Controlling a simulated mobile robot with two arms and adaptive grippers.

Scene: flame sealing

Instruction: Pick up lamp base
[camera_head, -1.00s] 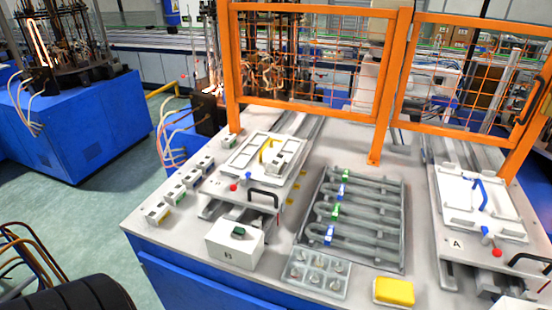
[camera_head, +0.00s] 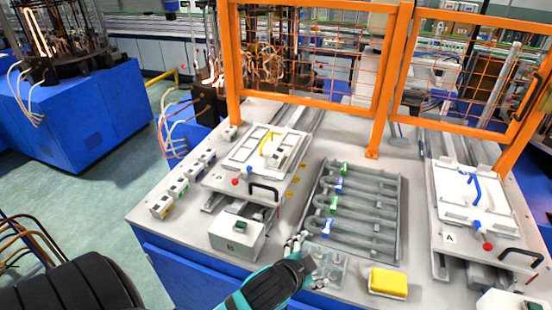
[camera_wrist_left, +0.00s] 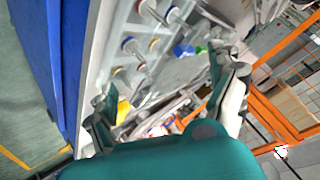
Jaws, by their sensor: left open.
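Several small lamp bases sit in the pockets of a clear-grey tray (camera_head: 341,262) at the front of the bench. They show best in the left wrist view, as glassy stems with coloured rims, such as one lamp base (camera_wrist_left: 131,46) at upper left. My left gripper (camera_head: 294,243) is at the tray's left edge, partly covering it. In the left wrist view my left gripper (camera_wrist_left: 168,92) has its fingers wide apart with nothing between them, and the lamp bases lie above and left of the fingers. My right gripper is out of view.
A rack of bent tubes (camera_head: 385,215) with blue and green clips lies behind the tray. A yellow sponge (camera_head: 388,282) lies to its right, a white box (camera_head: 237,237) to its left. White fixtures (camera_head: 262,150) stand either side. An orange mesh guard (camera_head: 383,85) rises behind.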

